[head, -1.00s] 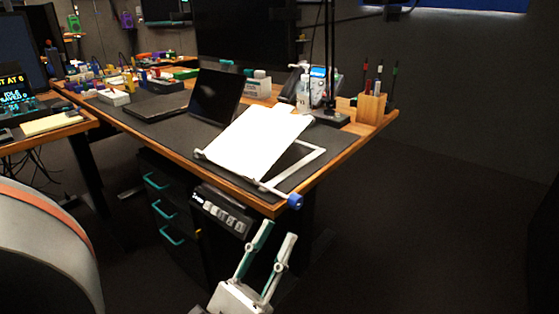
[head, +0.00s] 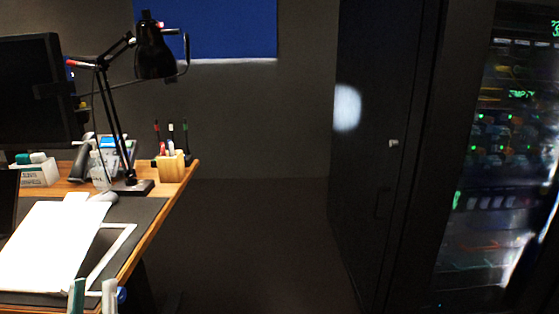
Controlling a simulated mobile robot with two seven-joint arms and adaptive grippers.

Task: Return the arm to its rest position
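My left gripper (head: 93,297) shows only its two fingertips at the lower left edge of the head view. They stand apart with nothing seen between them, in front of the desk's near edge, close to the blue knob (head: 122,294) of the document stand. The rest of the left arm is below the picture. My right gripper is out of view.
The wooden desk (head: 150,243) at left holds a white sheet on a stand (head: 45,245), a black lamp (head: 154,60), a pen holder (head: 171,167) and a monitor (head: 30,90). A dark cabinet (head: 375,190) and lit rack (head: 495,150) stand right. Floor between is clear.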

